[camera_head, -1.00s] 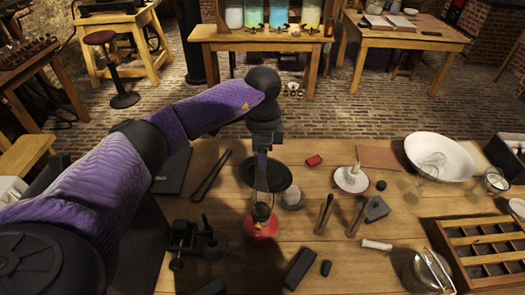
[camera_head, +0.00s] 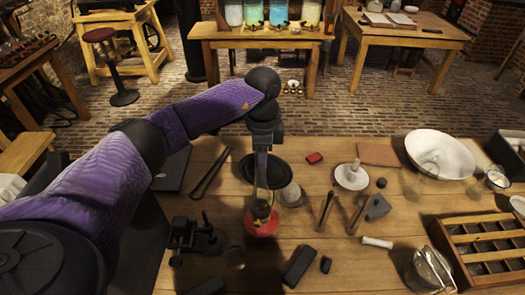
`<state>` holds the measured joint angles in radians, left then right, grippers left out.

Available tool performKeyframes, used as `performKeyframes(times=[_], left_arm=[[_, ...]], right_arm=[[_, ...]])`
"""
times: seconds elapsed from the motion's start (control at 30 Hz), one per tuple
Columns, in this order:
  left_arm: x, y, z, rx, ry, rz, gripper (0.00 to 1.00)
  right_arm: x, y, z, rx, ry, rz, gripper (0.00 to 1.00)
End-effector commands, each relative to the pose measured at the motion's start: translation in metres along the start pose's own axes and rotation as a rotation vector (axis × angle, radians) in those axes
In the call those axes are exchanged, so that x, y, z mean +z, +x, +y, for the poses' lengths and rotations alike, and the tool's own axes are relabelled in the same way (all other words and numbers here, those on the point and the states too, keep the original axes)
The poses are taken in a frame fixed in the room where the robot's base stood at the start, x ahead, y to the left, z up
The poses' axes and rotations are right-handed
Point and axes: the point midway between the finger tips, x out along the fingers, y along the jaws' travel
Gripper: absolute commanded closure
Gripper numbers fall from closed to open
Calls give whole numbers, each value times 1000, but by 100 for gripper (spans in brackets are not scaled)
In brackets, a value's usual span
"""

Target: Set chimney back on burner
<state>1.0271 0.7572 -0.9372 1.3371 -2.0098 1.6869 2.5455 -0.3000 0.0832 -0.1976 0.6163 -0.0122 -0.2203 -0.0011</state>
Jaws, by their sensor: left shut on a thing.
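A red lamp base (camera_head: 261,224) with a brass burner (camera_head: 261,209) stands on the wooden table, in front of a round black plate. My left gripper (camera_head: 262,190) points straight down over the burner and is shut on the glass chimney (camera_head: 262,198). The chimney is clear and thin, and mostly hidden by the gripper. Its lower end is at the burner; I cannot tell whether it is seated. My right gripper is not in view.
A black plate (camera_head: 276,172) and a pale round thing (camera_head: 290,194) are close behind the lamp. A black clamp-like device (camera_head: 196,237) stands at left, a black block (camera_head: 299,266) in front.

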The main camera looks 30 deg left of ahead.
Motion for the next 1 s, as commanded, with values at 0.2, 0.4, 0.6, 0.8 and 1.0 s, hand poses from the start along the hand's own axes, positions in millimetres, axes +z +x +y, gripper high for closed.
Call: performKeyframes(times=[0.2, 0.4, 0.6, 0.8, 1.0], left_arm=[[0, 6, 0, 0, 0, 0, 100], [0, 10, 0, 0, 0, 0, 54], [0, 9, 0, 0, 0, 0, 20], [0, 9, 0, 0, 0, 0, 20], [-1, -30, -1, -5, 1, 4, 20]], right_arm=[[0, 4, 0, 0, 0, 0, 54], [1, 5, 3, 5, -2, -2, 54], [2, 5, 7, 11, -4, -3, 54], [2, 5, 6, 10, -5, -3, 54], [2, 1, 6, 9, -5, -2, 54]])
